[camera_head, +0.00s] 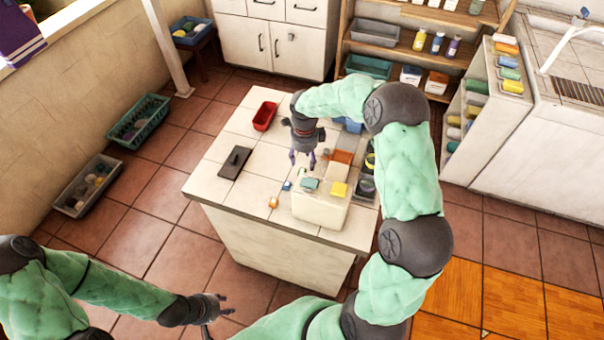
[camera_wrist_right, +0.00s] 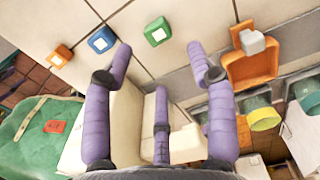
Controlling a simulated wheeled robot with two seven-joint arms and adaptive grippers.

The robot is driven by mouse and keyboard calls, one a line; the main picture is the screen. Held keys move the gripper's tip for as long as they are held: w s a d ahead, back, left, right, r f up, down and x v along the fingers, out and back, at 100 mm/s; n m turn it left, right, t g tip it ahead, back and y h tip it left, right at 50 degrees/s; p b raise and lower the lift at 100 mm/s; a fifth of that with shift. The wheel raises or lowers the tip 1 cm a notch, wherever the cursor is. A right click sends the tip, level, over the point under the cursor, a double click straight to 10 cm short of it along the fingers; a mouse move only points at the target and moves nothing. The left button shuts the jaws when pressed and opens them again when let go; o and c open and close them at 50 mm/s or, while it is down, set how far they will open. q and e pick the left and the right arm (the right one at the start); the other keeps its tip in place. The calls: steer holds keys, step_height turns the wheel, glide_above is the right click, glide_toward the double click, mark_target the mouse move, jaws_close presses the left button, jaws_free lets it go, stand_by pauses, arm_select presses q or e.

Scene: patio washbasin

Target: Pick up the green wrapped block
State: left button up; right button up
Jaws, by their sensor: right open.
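The green wrapped block (camera_wrist_right: 157,32), a small green square with a white label, lies on the tiled countertop (camera_head: 225,187) at the top middle of the right wrist view. I cannot make it out clearly in the head view. My right gripper (camera_head: 303,162) is over the countertop, pointing down, open and empty; its purple fingers (camera_wrist_right: 160,65) are spread just below the block in the wrist view, apart from it. My left gripper (camera_head: 228,306) is low at the left, off the counter, with its fingers apart and empty.
A blue block (camera_wrist_right: 101,40) and an orange block (camera_wrist_right: 60,57) lie left of the green one. An orange tray (camera_wrist_right: 255,72) is to its right. A white box (camera_head: 320,212) carrying teal (camera_head: 310,184) and yellow (camera_head: 339,189) items stands at the counter's front. A red bin (camera_head: 265,116) sits behind.

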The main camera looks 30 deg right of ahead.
mark_target(302, 170)
steer(key=shift+w+a+f+b, duration=0.15)
steer(key=shift+f+b, duration=0.15)
steer(key=shift+f, duration=0.75)
steer(key=shift+w+d+f+b, duration=0.1)
steer(key=shift+f+b, duration=0.15)
steer(key=shift+f, duration=0.8)
steer(key=shift+w+a+f+b, duration=0.15)
steer(key=shift+f+b, duration=0.15)
steer(key=shift+f, duration=0.75)
steer(key=c, duration=1)
